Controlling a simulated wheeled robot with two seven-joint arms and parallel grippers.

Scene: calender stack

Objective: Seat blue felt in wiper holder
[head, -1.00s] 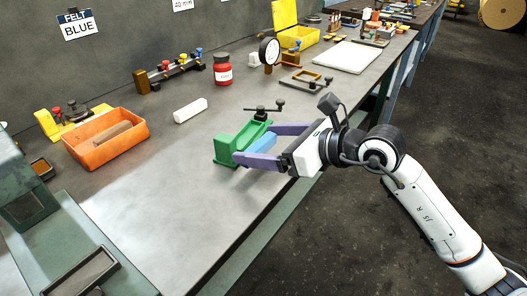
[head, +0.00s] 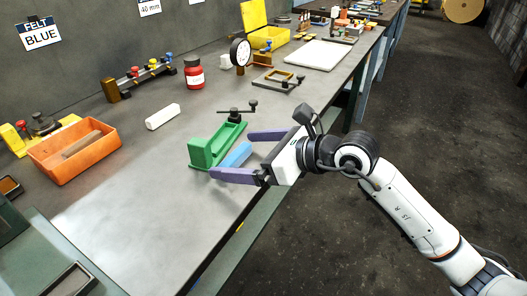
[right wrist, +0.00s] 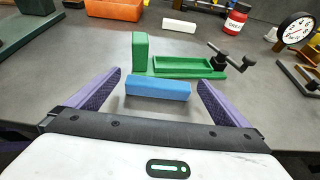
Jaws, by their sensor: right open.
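The blue felt (head: 235,157) is a light blue bar lying in front of the green wiper holder (head: 203,154), outside its trough. In the right wrist view the felt (right wrist: 158,89) lies roughly parallel to the holder (right wrist: 140,52), with its tall end block at left and a dark screw clamp at right. My right gripper (head: 231,154) is open, its purple fingers on either side of the felt. In the right wrist view the gripper (right wrist: 158,80) shows gaps between both fingers and the felt's ends. The holder's trough looks empty. My left gripper is not in view.
An orange bin (head: 75,160) holding a brown block stands at left. A white block (head: 163,117) and a red jar (head: 194,73) stand behind the holder. A dial gauge (head: 240,52) is farther back. The bench in front of the bin is clear.

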